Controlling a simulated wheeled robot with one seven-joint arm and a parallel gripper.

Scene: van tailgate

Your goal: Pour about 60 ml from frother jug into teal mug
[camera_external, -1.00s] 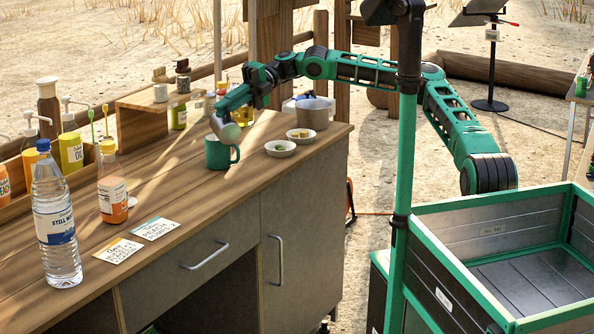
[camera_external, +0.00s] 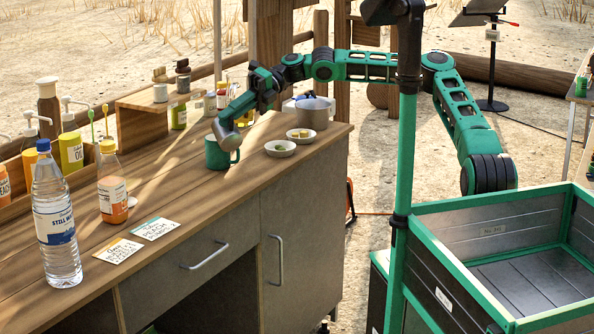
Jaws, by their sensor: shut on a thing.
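The teal mug (camera_external: 217,156) stands upright on the wooden counter, left of two small white bowls. The frother jug (camera_external: 227,135) is a small silver-grey vessel, tilted steeply over the mug's opening. My gripper (camera_external: 236,112) is shut on the jug and comes in from the upper right. The jug hides part of the mug's rim. I cannot see any liquid, the level in the mug, or whether jug and mug touch.
Two white bowls (camera_external: 280,148) and a grey pot (camera_external: 313,112) stand right of the mug. A wooden riser (camera_external: 142,122) with jars is behind. The counter in front of the mug is clear.

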